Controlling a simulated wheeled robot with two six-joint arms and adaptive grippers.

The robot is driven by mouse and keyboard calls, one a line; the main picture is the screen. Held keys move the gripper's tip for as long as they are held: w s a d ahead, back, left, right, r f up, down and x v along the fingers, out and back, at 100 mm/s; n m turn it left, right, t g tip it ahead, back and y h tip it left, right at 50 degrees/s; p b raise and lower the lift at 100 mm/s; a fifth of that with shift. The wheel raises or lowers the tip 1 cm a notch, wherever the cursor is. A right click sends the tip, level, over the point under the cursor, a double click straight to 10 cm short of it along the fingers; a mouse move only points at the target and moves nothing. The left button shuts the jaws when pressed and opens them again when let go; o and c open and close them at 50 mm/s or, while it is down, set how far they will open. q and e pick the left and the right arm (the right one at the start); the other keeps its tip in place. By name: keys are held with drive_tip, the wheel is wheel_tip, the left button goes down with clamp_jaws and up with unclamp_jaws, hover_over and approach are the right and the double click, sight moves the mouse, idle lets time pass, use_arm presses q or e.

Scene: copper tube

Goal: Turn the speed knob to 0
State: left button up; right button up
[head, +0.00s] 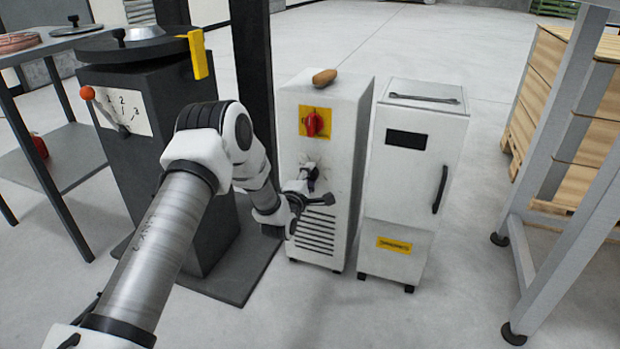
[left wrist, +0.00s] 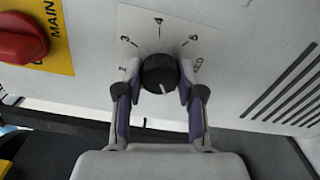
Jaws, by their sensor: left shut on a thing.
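The dark round speed knob (left wrist: 159,73) sits on a pale dial plate (left wrist: 150,22) on the front of the white cabinet (head: 346,125). My left gripper (left wrist: 158,76) is shut on it, one finger on each side. The white mark on the knob points down in the left wrist view, towards my gripper. The 4 is above the knob and the 5 at upper right. Other numbers lie at the sides, and the lower part of the dial is hidden. In the head view my left gripper (head: 307,178) is at the cabinet's front. My right gripper is not in view.
A red main switch (head: 314,123) on a yellow plate is above the knob. A wooden-handled tool (head: 325,77) lies on top. A second white cabinet (head: 414,170) stands to the right. A dark machine with a red-tipped lever (head: 88,93) is at left. Floor in front is clear.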

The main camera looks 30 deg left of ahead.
use_arm(q)
drive_tip(key=shift+n, duration=0.5)
drive_tip(key=o, duration=1.1)
drive_tip(key=shift+o, duration=0.2)
drive_tip(key=v, duration=1.2)
